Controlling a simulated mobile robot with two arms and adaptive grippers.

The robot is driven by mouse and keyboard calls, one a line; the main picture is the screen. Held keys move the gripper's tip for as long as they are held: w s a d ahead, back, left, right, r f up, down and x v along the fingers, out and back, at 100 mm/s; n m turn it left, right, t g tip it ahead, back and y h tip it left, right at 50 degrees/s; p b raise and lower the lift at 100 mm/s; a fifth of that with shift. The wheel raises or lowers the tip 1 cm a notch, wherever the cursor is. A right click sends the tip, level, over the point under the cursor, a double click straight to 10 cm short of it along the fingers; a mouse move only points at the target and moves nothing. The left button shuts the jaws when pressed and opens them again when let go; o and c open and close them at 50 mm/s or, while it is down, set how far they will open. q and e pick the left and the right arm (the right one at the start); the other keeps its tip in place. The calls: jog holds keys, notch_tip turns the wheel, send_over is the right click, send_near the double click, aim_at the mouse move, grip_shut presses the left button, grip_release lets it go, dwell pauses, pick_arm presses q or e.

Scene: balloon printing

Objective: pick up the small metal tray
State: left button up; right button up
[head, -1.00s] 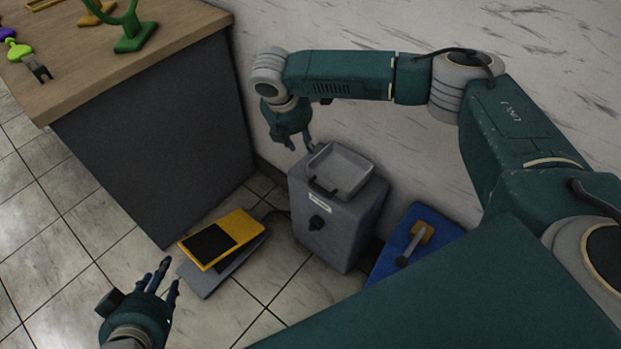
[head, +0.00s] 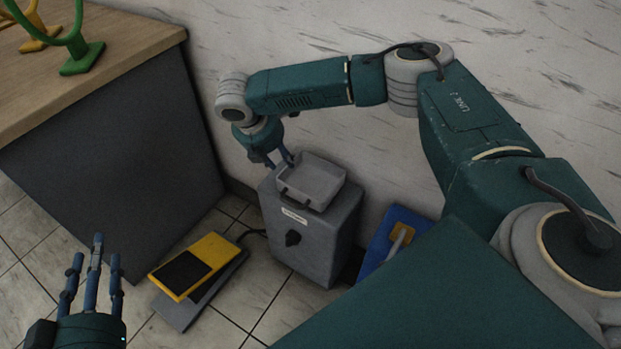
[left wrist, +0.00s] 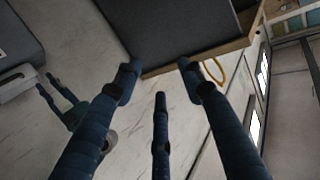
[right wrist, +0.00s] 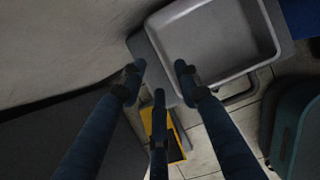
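The small metal tray (head: 318,180) is light grey and shallow, with a dark handle on its near side. It rests level on top of a grey box (head: 310,232) with a dark knob. In the right wrist view the tray (right wrist: 215,45) lies just beyond my fingertips. My right gripper (head: 280,160) is at the tray's left far corner, fingers pointing down and spread. One fingertip overlaps the tray's edge in the wrist view; I cannot tell whether it touches. My left gripper (head: 93,262) is open and empty at the lower left, away from the tray; its spread fingers (left wrist: 158,80) show in its wrist view.
A dark cabinet with a wooden top (head: 100,65) stands left, holding green and yellow stands. A yellow pedal (head: 195,265) lies on the tiled floor left of the box. A blue object (head: 385,238) with a lever stands right. The wall is close behind.

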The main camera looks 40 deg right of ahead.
aim_at(307, 185)
jog(key=shift+b+x, duration=0.65)
jog(key=shift+x, duration=0.55)
jog(key=x, duration=0.1)
jog(key=b+x, duration=0.1)
jog(key=shift+s+d+f, duration=0.15)
jog(key=shift+d+f, duration=0.1)
jog(key=shift+d, duration=0.1)
pick_arm(q)
notch_tip(307, 185, up, 14)
jog(key=s+d+t+h, duration=0.1)
jog(key=t+h, duration=0.1)
jog(key=t, duration=0.5)
jog(key=shift+s+d, duration=0.2)
jog(key=shift+s, duration=0.05)
pick_arm(e)
jog(key=shift+c, duration=0.5)
grip_shut()
